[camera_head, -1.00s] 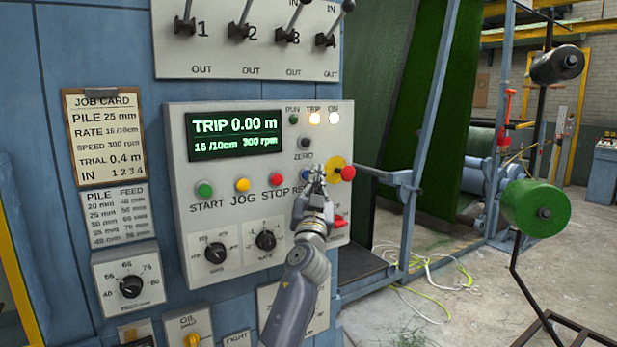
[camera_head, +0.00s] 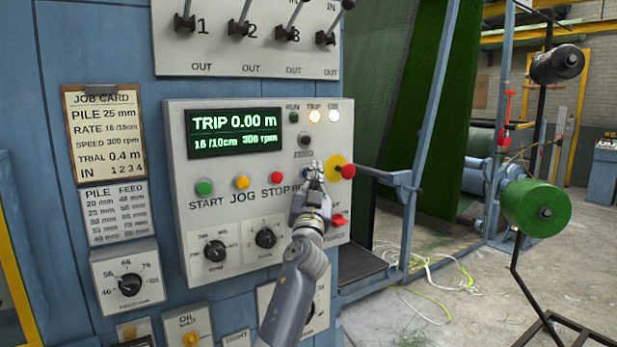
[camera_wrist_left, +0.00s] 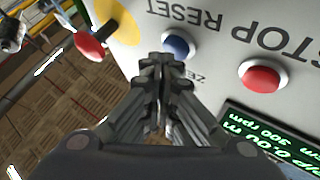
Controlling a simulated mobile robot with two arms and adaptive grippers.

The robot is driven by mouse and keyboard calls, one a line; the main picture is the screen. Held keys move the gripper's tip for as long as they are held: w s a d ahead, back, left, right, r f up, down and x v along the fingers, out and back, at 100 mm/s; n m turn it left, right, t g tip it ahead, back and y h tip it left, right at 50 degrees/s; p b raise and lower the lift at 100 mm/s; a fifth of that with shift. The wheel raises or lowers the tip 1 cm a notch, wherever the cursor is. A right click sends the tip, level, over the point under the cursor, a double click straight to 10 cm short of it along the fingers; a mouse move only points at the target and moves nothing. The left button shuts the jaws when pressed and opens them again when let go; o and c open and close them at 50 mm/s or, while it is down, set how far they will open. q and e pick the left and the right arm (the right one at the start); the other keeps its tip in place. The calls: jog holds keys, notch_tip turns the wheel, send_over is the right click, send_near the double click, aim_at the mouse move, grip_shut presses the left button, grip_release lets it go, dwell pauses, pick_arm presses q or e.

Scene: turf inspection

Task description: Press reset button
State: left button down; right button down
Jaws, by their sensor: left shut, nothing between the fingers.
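The blue reset button (camera_wrist_left: 179,44) sits on the light grey panel beside the word RESET, seen upside down in the left wrist view. In the head view my left gripper (camera_head: 314,172) covers most of it. My left gripper (camera_wrist_left: 160,62) is shut and empty, its fingertips just beside the blue button in the wrist view; I cannot tell whether they touch it. The panel's display (camera_head: 234,133) reads TRIP 0.00 m, and the TRIP lamp (camera_head: 314,116) is lit. My right gripper is not in view.
The red stop button (camera_head: 277,179), yellow jog button (camera_head: 242,182) and green start button (camera_head: 204,187) lie left of the gripper. A red emergency knob (camera_head: 348,171) on a yellow disc stands close on the right. The black zero button (camera_head: 304,141) is just above.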

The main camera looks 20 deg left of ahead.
pick_arm(q)
jog(key=shift+w+a+b, duration=0.3)
jog(key=shift+a+b, duration=0.2)
jog(key=shift+b, duration=0.05)
dwell(0.7)
jog(key=shift+d, duration=0.15)
jog(key=shift+s+d, duration=0.6)
jog(key=shift+d, duration=0.1)
jog(key=s+d, duration=0.1)
jog(key=d, duration=0.1)
jog(key=s+d+p, duration=0.1)
jog(key=s, duration=0.1)
jog(key=shift+d, duration=0.4)
dwell(0.8)
